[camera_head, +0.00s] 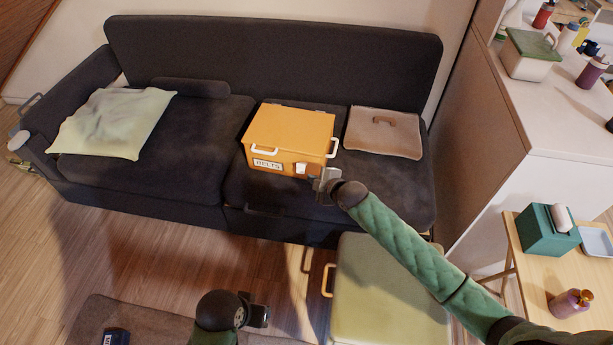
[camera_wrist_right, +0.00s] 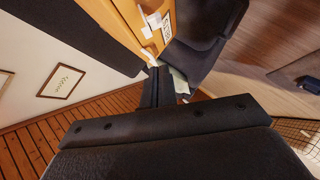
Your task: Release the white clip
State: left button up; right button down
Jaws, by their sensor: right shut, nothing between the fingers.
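The white clip (camera_head: 301,168) is on the front of the orange box (camera_head: 290,131), right of the BELTS label (camera_head: 267,164). In the right wrist view, a white piece that looks like the clip (camera_wrist_right: 150,55) shows just beyond the fingertips. My right gripper (camera_head: 321,181) is shut and empty, just right of and slightly below the clip in the head view. Whether it touches the clip I cannot tell. My left gripper (camera_head: 259,315) is low in the head view, away from the box; its jaw gap is unclear.
The box stands on a dark sofa (camera_head: 190,199), with a brown case (camera_head: 384,133) to its right and a pale cushion (camera_head: 112,122) far left. A pale green-topped stool (camera_head: 390,285) stands in front of the sofa. A wooden table (camera_head: 537,268) is at right.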

pick_arm(q)
jog(key=shift+d+f, duration=0.25)
jog(key=shift+f, duration=0.1)
pick_arm(e)
jog(key=shift+v, duration=1.25)
pick_arm(q)
jog(key=shift+w+d+r, duration=0.1)
jog(key=shift+w+r, duration=0.1)
